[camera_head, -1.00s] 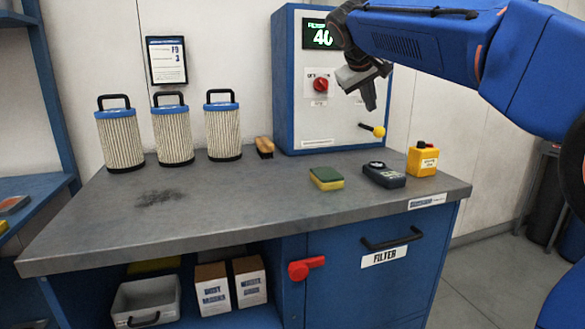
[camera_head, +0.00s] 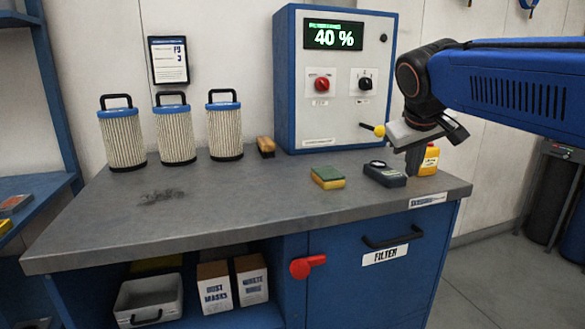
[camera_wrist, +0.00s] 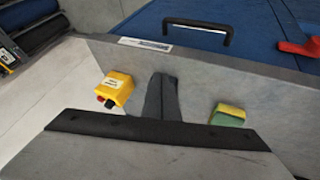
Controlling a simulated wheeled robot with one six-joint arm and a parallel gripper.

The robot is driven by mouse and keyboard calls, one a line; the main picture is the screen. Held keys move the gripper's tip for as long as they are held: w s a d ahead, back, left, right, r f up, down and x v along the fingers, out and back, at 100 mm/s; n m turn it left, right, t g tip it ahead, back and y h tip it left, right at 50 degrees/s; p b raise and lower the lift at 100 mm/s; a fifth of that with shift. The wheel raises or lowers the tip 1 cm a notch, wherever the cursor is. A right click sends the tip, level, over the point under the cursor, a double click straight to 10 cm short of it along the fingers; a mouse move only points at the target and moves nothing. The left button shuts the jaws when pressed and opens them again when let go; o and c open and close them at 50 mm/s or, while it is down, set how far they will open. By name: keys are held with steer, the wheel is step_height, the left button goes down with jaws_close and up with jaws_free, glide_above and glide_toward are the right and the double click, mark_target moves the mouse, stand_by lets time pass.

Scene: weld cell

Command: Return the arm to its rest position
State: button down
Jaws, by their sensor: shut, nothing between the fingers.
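My gripper (camera_head: 414,160) is at the right of the head view, above the right end of the grey bench (camera_head: 230,205). Its fingers are shut with nothing between them and point down. They hang in front of the yellow box (camera_head: 429,160) and partly hide it. In the wrist view the dark finger (camera_wrist: 161,98) shows between the yellow box (camera_wrist: 116,88) and the sponge (camera_wrist: 228,114).
A dark handheld meter (camera_head: 384,174) and a sponge (camera_head: 328,177) lie left of my gripper. The control cabinet (camera_head: 340,120) stands behind, its yellow-knobbed lever (camera_head: 379,130) close to my gripper. Several filters (camera_head: 174,135) stand at the left.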

steer(key=s+d+f+m+g+y, duration=0.1)
steer(key=s+f+m+y, duration=0.1)
steer(key=s+f, duration=2.3)
steer(key=shift+f+y, duration=0.15)
steer(key=shift+y, duration=0.25)
steer(key=shift+d, duration=0.1)
stand_by(1.2)
